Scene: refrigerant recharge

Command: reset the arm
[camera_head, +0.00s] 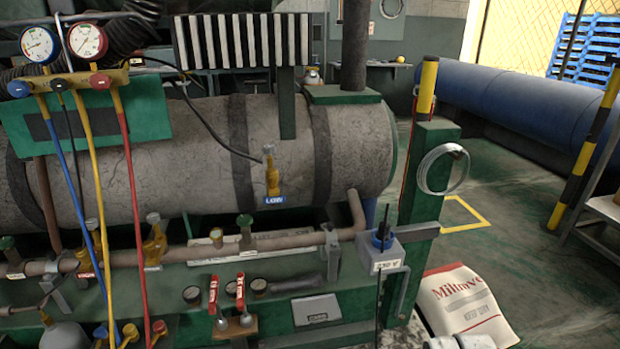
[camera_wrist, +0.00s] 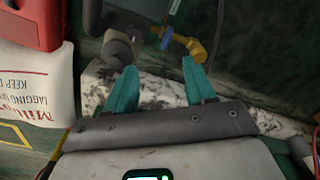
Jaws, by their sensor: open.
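My gripper (camera_wrist: 159,66) shows in the wrist view as two teal fingers set wide apart, with nothing between them. Behind the fingers lies a pale, mottled strip, and past it a grey pipe end (camera_wrist: 118,48) and a yellow pipe fitting (camera_wrist: 190,46). I cannot tell from this view how far these are from the fingertips.
In the head view, a grey tank (camera_head: 200,150) lies above a green base. Gauges (camera_head: 87,40) with coloured hoses hang at left. A green post (camera_head: 428,180) holds a wire coil. A white sack (camera_head: 470,305) lies at lower right; a red container (camera_wrist: 30,22) shows in the wrist view.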

